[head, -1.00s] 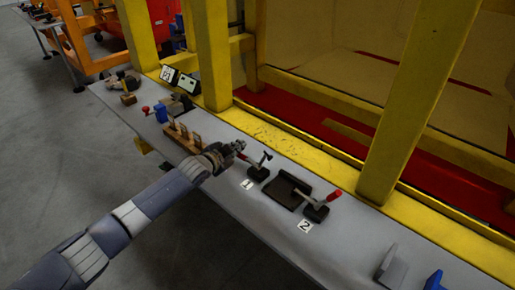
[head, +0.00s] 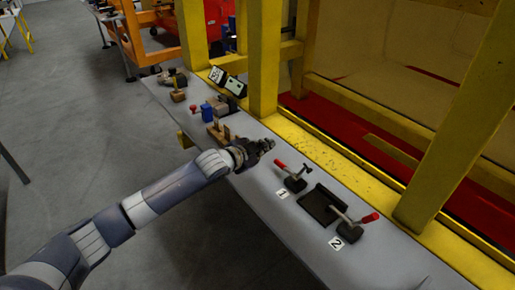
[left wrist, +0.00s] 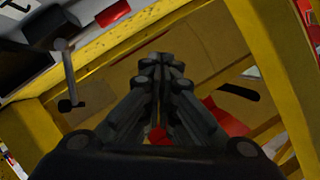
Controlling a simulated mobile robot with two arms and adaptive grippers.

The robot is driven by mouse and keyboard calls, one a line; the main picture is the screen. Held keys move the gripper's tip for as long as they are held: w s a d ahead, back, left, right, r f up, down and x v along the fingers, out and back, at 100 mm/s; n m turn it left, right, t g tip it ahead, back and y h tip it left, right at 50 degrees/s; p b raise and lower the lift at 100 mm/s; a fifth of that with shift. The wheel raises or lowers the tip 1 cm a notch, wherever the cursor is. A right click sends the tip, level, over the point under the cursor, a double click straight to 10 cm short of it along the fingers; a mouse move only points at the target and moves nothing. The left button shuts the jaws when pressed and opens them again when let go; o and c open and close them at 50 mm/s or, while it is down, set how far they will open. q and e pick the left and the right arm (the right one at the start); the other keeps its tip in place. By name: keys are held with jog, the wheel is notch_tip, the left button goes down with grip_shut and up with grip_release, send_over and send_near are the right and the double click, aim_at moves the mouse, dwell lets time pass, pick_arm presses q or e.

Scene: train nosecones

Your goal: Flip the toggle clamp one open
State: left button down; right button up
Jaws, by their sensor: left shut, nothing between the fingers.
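Toggle clamp one (head: 296,183) stands on the grey bench beside the label marked 1 (head: 282,194). Its red handle (head: 281,164) points up and left, and its dark spindle arm sticks out to the right. My left gripper (head: 268,146) is shut and empty, just up and left of the red handle, apart from it. In the left wrist view the closed fingers (left wrist: 160,62) fill the middle, and a dark clamp part with a hanging bar (left wrist: 67,75) shows at upper left. My right gripper is not in view.
A wooden block rack (head: 217,133) lies behind my left wrist. Yellow posts (head: 262,60) rise along the bench's far edge.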

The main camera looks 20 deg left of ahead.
pick_arm(q)
jog(key=v, duration=0.3)
jog(key=shift+w+a+r, duration=0.1)
jog(key=shift+a+r, duration=0.05)
jog(key=shift+a, duration=0.15)
